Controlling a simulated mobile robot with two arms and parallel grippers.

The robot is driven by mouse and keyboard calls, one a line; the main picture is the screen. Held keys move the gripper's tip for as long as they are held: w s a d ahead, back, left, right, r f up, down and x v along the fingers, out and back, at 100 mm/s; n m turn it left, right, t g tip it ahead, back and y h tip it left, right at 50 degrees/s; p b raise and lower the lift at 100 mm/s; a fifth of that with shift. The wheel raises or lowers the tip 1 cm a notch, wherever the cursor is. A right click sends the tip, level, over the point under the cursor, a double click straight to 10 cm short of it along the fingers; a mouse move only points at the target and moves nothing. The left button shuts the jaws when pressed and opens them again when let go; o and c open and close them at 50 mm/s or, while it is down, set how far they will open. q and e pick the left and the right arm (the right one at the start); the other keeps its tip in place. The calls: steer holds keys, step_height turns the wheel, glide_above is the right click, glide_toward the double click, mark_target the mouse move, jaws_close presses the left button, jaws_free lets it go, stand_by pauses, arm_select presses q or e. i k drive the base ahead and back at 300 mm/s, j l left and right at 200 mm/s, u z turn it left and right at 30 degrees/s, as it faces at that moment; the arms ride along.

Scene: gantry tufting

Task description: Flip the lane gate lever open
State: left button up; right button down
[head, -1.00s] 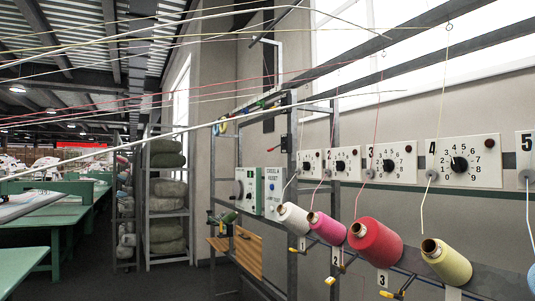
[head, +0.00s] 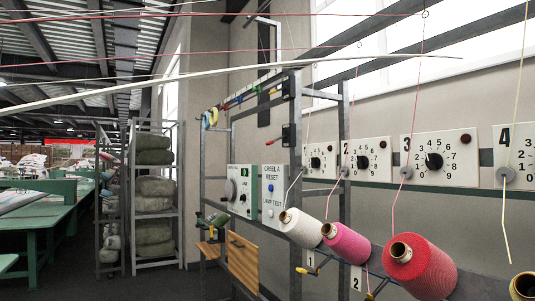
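A small red-handled lever (head: 287,134) sits on the upright grey post (head: 296,180) of a metal frame, above a control box. A yellow-tipped lever (head: 312,270) shows below the white yarn cone, and another yellow-tipped lever (head: 374,293) is at the bottom edge. I cannot tell which of these is the lane gate lever. A slatted wooden panel (head: 243,262) hangs low in the frame, left of the post. Neither of my grippers is in view.
Yarn cones, white (head: 302,228), pink (head: 347,243) and red (head: 420,266), stick out at right below numbered dials (head: 435,160). Control boxes (head: 274,196) face me. Yarn strands cross overhead.

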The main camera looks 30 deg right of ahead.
mark_target(270, 142)
steer(key=i+l, duration=0.25)
steer(key=i, duration=0.25)
steer(key=i+l, duration=0.25)
steer(key=i, duration=0.2)
steer(key=i+l+z, duration=0.1)
steer(key=i+l, duration=0.15)
steer(key=i, duration=0.25)
steer(key=i+l, duration=0.2)
steer(key=i, duration=0.25)
